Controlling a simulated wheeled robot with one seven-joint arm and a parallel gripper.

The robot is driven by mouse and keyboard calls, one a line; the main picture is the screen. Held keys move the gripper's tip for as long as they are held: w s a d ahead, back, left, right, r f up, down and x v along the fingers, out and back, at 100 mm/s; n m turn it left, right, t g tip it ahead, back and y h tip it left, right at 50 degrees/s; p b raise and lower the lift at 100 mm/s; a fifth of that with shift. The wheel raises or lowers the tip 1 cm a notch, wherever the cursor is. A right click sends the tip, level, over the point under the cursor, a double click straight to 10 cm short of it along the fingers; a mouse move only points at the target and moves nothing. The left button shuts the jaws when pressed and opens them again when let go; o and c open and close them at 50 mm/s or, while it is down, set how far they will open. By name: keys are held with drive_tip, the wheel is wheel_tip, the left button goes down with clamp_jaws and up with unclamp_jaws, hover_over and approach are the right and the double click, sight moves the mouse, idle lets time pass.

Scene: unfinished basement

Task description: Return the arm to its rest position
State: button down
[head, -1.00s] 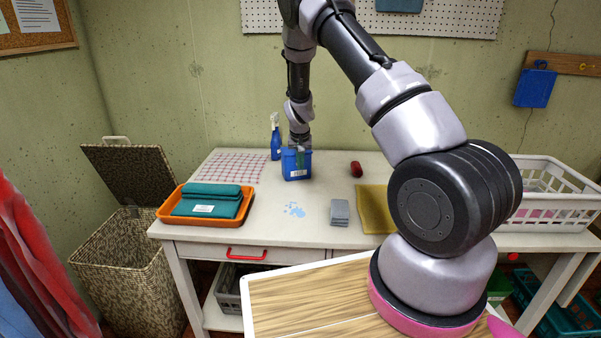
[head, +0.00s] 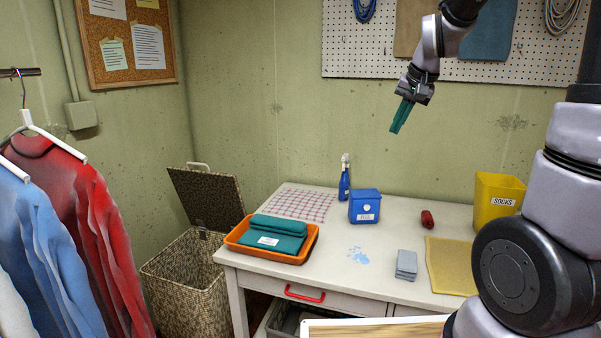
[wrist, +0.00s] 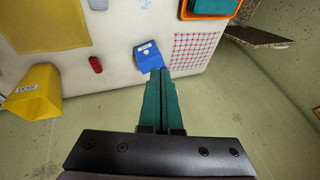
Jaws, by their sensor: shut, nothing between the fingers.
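My gripper (head: 401,116) is raised in the air in front of the wall, above the back of the table. Its teal fingers point down and are closed together with nothing between them. In the wrist view the shut fingers (wrist: 162,92) reach toward the table. A blue lidded box (head: 365,206) stands on the table below and left of the gripper, apart from it. The box also shows in the wrist view (wrist: 149,57), just beyond the fingertips in the picture.
A blue spray bottle (head: 344,183), an orange tray (head: 232,243) of folded teal cloth, a red rolled item (head: 427,219), grey cloths (head: 406,264) and a yellow socks bin (head: 498,198) are on the table (head: 335,279). A pegboard (head: 345,60) is behind my gripper. A wicker hamper (head: 186,290) stands open at left.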

drive_tip(key=s+r+t, duration=0.1)
drive_tip(key=s+r, duration=0.2)
drive_tip(key=s, duration=0.7)
drive_tip(key=s+r+t, duration=0.1)
drive_tip(key=s+r, duration=0.2)
drive_tip(key=s, duration=0.8)
drive_tip(key=shift+s+r, duration=0.15)
drive_tip(key=shift+s, duration=0.05)
